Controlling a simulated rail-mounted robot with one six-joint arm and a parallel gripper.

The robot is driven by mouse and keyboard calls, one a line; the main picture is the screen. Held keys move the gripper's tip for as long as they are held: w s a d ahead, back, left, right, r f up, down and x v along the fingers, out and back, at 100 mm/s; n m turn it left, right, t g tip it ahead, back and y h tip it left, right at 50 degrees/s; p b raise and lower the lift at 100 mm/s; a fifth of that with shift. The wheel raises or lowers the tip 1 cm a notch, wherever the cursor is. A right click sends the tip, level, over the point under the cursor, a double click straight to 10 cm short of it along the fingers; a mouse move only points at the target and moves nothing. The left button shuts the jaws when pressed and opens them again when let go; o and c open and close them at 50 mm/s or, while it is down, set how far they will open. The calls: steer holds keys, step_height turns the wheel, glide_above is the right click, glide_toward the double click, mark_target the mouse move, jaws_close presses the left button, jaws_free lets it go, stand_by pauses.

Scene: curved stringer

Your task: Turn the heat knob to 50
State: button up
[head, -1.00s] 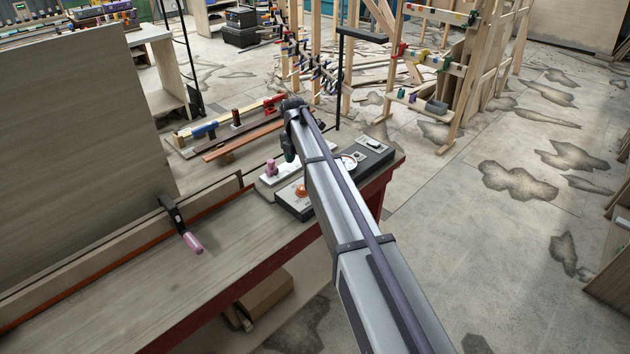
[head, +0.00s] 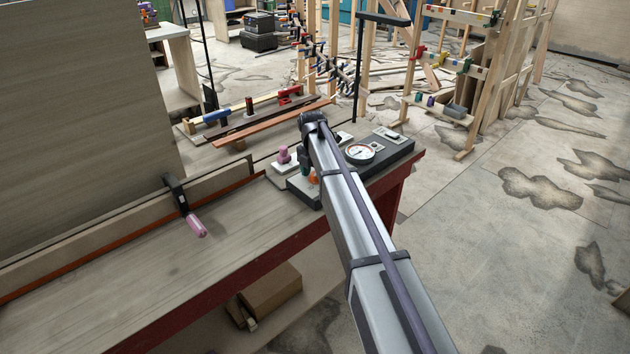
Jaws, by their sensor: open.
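The dark control box (head: 302,189) sits at the right end of the workbench. Its orange knob (head: 313,178) is partly hidden by my arm, and its pointer and markings cannot be read. A round dial gauge (head: 360,153) with a white face is on the box, right of my arm. Its numbers are too small to read. My gripper (head: 306,168) is low over the left part of the box, close to the orange knob. Its jaws are open, mostly hidden by my arm, and I cannot tell whether they touch or surround the knob.
A light switch plate (head: 391,137) is on the box's right end. A pink-handled object (head: 283,155) stands left of the box. A black clamp with a pink handle (head: 183,205) grips the rail at the left. Wooden strips (head: 262,125) lie behind. The front bench top is clear.

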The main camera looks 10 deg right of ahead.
steer(key=shift+r, duration=0.1)
steer(key=shift+c, duration=0.5)
steer(key=c, duration=0.8)
steer(key=shift+c, duration=0.2)
